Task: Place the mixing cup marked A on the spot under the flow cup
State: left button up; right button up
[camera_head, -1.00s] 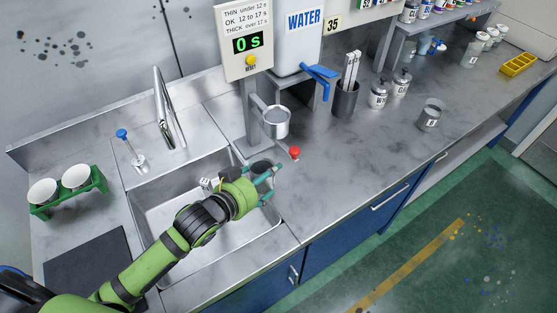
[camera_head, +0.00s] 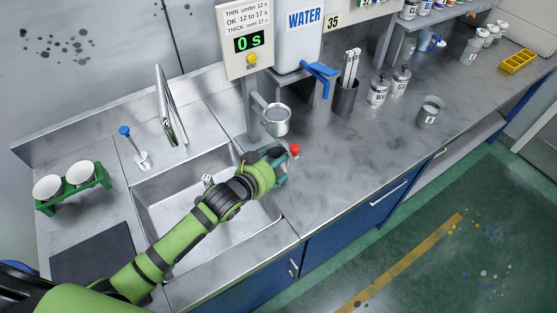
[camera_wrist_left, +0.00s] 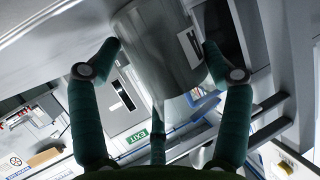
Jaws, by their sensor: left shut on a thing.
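My left gripper (camera_head: 277,164) is shut on a metal mixing cup (camera_wrist_left: 165,55), with a finger on each side of it in the left wrist view (camera_wrist_left: 162,58). In the head view the gripper is at the sink's right edge, below the flow cup (camera_head: 276,122) and beside the red knob (camera_head: 294,150). My wrist and fingers hide most of the held cup there. The spot under the flow cup cannot be made out. My right gripper is not in view.
The stand with the timer display (camera_head: 247,42) rises behind the sink (camera_head: 165,210). Another metal cup (camera_head: 430,112) stands on the right counter. A holder with sticks (camera_head: 346,95) and lidded pots (camera_head: 378,90) stand nearer. The counter right of the knob is clear.

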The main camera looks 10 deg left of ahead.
pick_arm(q)
jog(key=o, duration=1.4)
jog(key=shift+c, duration=0.2)
jog(key=shift+r, duration=0.2)
jog(key=shift+s+a, duration=0.1)
jog(key=shift+s, duration=0.2)
jog(key=b+v, duration=0.1)
jog(key=v, duration=1)
jog(key=shift+a+r, duration=0.1)
jog(key=shift+r, duration=0.1)
